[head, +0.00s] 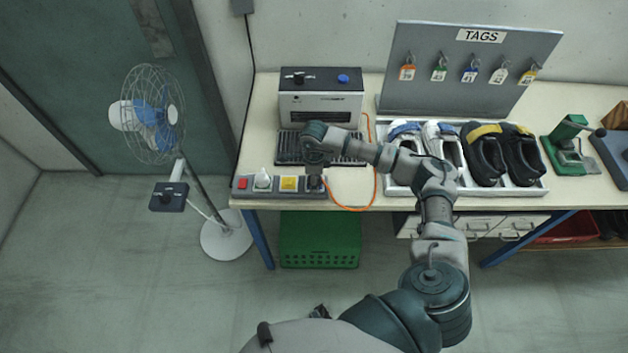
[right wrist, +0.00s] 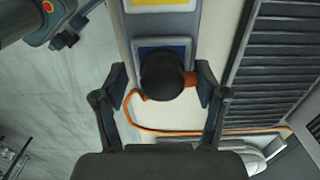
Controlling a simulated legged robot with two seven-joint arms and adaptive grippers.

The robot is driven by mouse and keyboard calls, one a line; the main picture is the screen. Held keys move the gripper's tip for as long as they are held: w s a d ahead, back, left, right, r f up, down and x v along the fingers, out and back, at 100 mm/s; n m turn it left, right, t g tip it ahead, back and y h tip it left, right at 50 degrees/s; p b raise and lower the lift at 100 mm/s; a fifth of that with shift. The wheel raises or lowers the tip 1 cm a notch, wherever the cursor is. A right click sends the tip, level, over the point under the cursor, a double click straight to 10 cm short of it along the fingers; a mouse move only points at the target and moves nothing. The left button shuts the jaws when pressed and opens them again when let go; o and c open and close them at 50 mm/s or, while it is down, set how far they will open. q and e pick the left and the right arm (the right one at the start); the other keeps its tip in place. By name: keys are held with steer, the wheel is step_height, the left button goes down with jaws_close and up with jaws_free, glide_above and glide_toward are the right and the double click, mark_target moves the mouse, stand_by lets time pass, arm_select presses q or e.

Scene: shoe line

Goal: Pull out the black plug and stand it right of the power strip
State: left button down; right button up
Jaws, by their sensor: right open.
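The power strip (head: 248,192) lies along the front left edge of the bench. The black plug (right wrist: 162,75) sits in the strip's end socket with the blue surround, seen from above in the right wrist view. An orange cord (right wrist: 155,130) runs from it. In the head view, the right gripper (head: 314,180) is over the strip's right end and largely hides the plug. My left gripper is not in view.
A white plug (head: 262,179) and a yellow cover (head: 289,184) are on the strip. A grille (head: 285,148) and a grey machine (head: 321,107) stand behind. The orange cord loops over the bench right of the strip. A shoe tray (head: 398,189) lies farther right.

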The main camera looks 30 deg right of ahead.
steer(key=shift+d+f, duration=0.1)
steer(key=shift+d, duration=0.1)
stand_by(0.3)
steer(key=shift+a, duration=0.1)
steer(key=shift+c, duration=0.8)
jaws_close()
steer(key=shift+w+r, duration=0.1)
steer(key=shift+r, duration=0.35)
steer(key=shift+r+p, duration=0.5)
steer(key=shift+r, duration=0.1)
steer(key=shift+r+p, duration=1.25)
steer(key=shift+r, duration=0.8)
